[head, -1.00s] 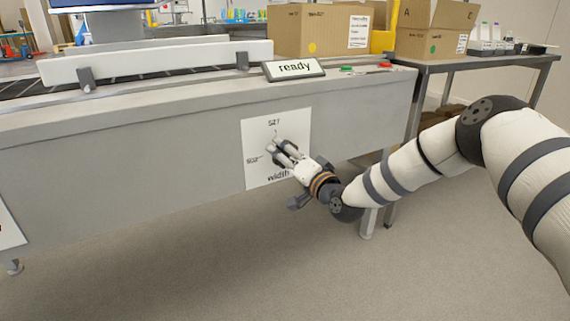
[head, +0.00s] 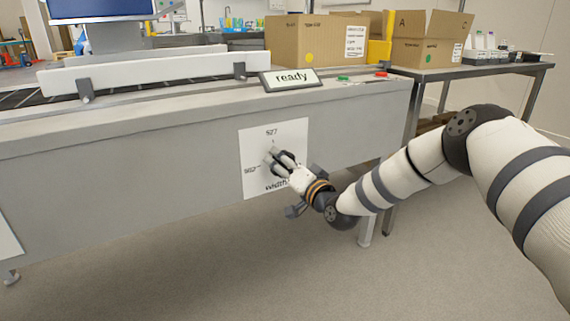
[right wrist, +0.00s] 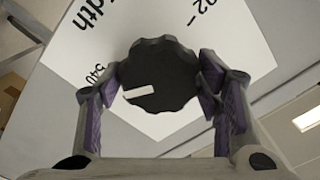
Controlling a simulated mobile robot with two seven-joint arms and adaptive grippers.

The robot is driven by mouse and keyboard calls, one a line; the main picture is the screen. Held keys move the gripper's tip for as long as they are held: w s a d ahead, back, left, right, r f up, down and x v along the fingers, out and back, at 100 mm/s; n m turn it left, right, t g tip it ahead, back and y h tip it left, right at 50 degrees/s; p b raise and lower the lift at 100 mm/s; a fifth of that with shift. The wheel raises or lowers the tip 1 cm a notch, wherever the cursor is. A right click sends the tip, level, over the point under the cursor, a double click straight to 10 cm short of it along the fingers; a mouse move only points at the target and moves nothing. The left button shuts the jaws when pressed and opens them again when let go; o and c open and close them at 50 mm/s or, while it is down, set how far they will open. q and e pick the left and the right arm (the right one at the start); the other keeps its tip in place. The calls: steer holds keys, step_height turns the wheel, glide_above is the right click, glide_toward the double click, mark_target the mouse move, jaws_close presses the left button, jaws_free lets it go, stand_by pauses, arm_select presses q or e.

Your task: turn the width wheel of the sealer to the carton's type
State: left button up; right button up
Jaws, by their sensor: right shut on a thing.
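The width wheel (right wrist: 160,73) is a dark scalloped knob with a white mark, seen close in the right wrist view. That mark points left and slightly down, a little below a printed number that looks like 540. My right gripper (head: 271,156) is shut on the wheel, with a purple-padded finger on each side of it. The wheel sits on a white dial panel (head: 257,138) on the sealer's front (head: 150,160). The panel reads S27 at the top, S02 at the left and "width" below. A carton (head: 295,40) with a yellow dot stands behind the sealer's front edge. My left gripper is out of view.
A sign reading "ready" (head: 291,79) stands on the sealer's top edge, beside a green button (head: 343,78) and a red button (head: 381,74). An open carton (head: 423,50) with a green dot stands on a side table (head: 470,70). The floor in front is clear.

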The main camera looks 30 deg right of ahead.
steer(key=n+p, duration=0.2)
steer(key=n, duration=0.1)
steer(key=shift+a+r, duration=0.1)
steer(key=shift+r, duration=0.1)
steer(key=n+p, duration=0.1)
steer(key=n, duration=0.2)
steer(key=n+p, duration=0.2)
steer(key=n, duration=0.1)
steer(key=shift+f+n, duration=0.1)
steer(key=shift+n, duration=0.2)
steer(key=n+p, duration=0.1)
steer(key=n, duration=0.2)
steer(key=shift+n, duration=0.4)
steer(key=n+p, duration=0.1)
steer(key=n, duration=0.4)
steer(key=shift+f, duration=0.15)
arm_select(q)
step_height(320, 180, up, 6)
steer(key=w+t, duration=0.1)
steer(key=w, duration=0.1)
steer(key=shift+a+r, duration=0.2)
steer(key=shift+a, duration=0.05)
arm_select(e)
steer(key=n, duration=0.6)
steer(key=shift+n, duration=0.3)
